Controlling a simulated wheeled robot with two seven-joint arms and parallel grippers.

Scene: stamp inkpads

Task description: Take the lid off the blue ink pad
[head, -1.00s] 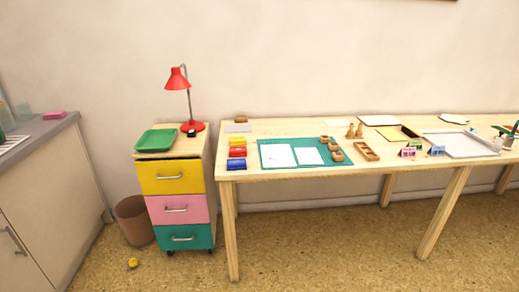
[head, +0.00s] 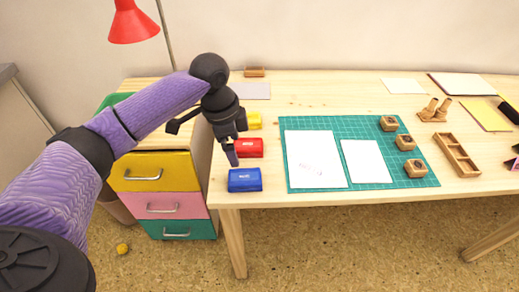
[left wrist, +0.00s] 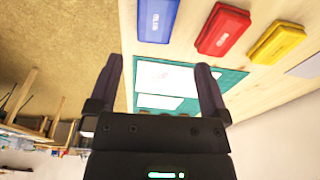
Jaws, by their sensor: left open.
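The blue ink pad (head: 245,180) lies near the table's front left corner with its lid on. It also shows at the top of the left wrist view (left wrist: 157,18). The red ink pad (head: 249,148) lies just behind it, and the yellow ink pad (head: 255,120) behind that. My left gripper (head: 232,156) hangs above the pads, its fingertips in front of the red pad's left part in the head view. In the left wrist view its two fingers (left wrist: 160,75) are spread with nothing between them. My right gripper is not in view.
A green cutting mat (head: 360,125) with white papers (head: 316,160) lies right of the pads. Several wooden stamps (head: 405,142) stand on its right part. A wooden tray (head: 456,155) lies farther right. A drawer cabinet (head: 163,185) and red lamp (head: 133,24) are left.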

